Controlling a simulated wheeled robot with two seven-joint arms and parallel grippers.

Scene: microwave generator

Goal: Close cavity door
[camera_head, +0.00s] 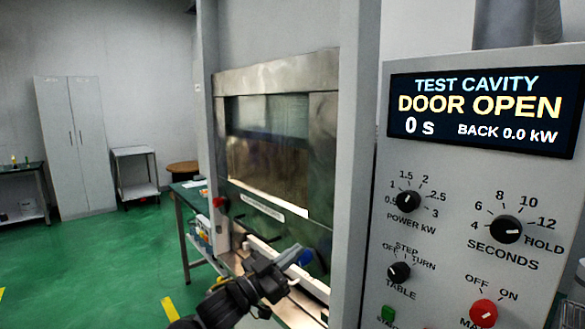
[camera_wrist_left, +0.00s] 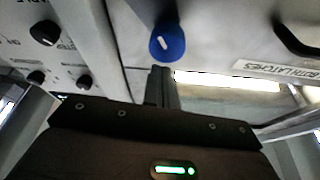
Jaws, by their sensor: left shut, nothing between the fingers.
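The cavity door (camera_head: 320,115) is a metal-framed panel with a window, in the middle of the head view. The display (camera_head: 485,107) on the control panel reads DOOR OPEN. A blue round knob (camera_head: 305,257) is low at the door's right side; it also shows in the left wrist view (camera_wrist_left: 167,44). My left gripper (camera_head: 290,260) is shut and empty, its tips close to the blue knob. In the left wrist view the fingers (camera_wrist_left: 162,78) point up just below the knob; contact cannot be told. My right gripper is not in view.
A green-topped table (camera_head: 190,196) is left of the cavity. Open green floor (camera_head: 110,250) lies at the left.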

